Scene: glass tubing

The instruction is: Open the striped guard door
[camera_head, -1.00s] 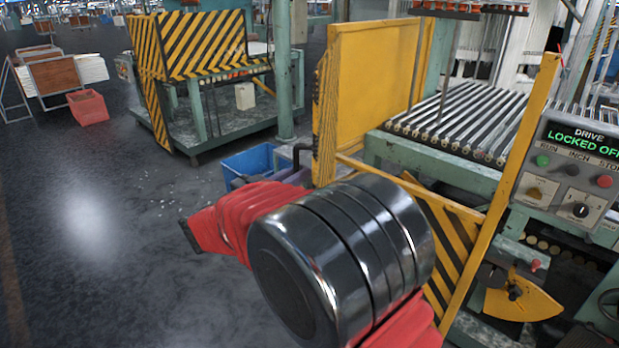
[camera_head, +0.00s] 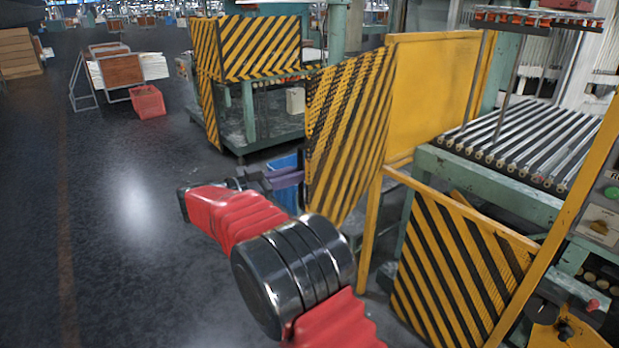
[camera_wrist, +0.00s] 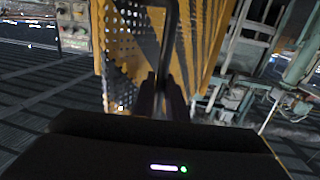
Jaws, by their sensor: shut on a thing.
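The striped guard door (camera_head: 350,125) is a yellow panel with black diagonal stripes and perforations. In the head view it stands swung out at an angle from the plain yellow panel (camera_head: 432,90). In the wrist view the door (camera_wrist: 205,45) fills the upper middle. Its dark bar handle (camera_wrist: 168,45) runs down between my fingers. My gripper (camera_wrist: 161,103) is shut on this handle. In the head view my gripper (camera_head: 284,178) is at the door's left edge, and the handle is hard to make out there.
A fixed striped lower guard (camera_head: 455,270) and a yellow post (camera_head: 370,235) stand right of my arm. The roller bed (camera_head: 520,140) lies behind. A blue bin (camera_head: 287,190) sits behind my gripper. A red crate (camera_head: 147,102) stands farther back. The floor at left is clear.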

